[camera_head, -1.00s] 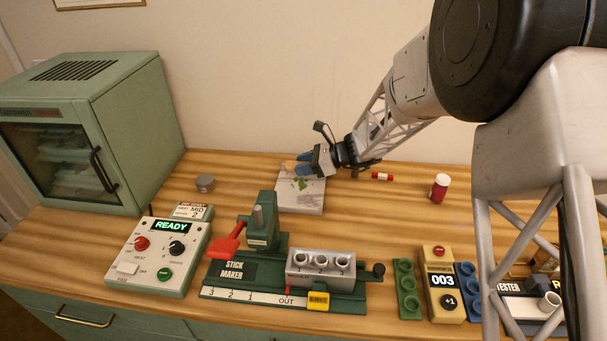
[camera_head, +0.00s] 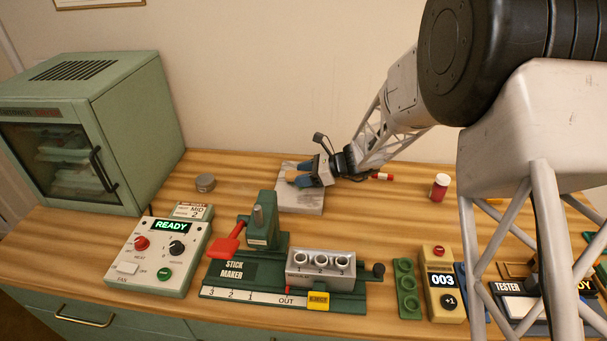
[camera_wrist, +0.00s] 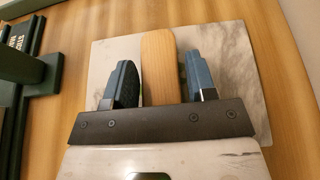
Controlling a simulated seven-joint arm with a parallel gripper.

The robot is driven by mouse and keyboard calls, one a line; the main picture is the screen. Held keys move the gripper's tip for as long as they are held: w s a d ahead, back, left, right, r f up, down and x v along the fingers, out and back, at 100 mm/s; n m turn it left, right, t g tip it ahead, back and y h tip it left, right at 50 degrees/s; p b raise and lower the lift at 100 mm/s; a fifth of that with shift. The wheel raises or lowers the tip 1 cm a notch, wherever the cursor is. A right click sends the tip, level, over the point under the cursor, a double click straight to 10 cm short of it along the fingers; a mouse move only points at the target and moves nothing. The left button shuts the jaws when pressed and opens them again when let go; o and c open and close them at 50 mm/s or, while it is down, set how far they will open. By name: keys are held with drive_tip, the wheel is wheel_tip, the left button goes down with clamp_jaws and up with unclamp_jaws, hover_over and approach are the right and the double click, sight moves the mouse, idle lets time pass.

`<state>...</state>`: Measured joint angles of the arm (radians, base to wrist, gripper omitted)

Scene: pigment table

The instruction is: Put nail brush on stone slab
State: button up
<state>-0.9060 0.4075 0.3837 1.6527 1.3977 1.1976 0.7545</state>
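The nail brush, with a pale wooden body (camera_wrist: 158,65), lies between my gripper's two blue fingers in the wrist view. A small tan part of the brush (camera_head: 291,178) shows at the fingertips in the head view. My gripper (camera_wrist: 158,75) is low over the stone slab, with the brush at or very near its surface. The right finger stands a little apart from the brush; the left finger is close beside it. The stone slab (camera_head: 304,204) is a pale grey square with marbling, flat on the table. The brush's underside is hidden.
A green stick maker (camera_head: 232,270) with a red lever stands in front of the slab. A red-and-white stick (camera_head: 381,177) and a red jar (camera_head: 439,189) are to the right. A green cabinet (camera_head: 135,120) stands at the left.

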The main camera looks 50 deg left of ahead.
drive_tip(key=shift+o, duration=0.7)
drive_tip(key=shift+r, duration=0.1)
drive_tip(key=shift+r, duration=0.1)
drive_tip(key=v, duration=1.2)
idle(0.5)
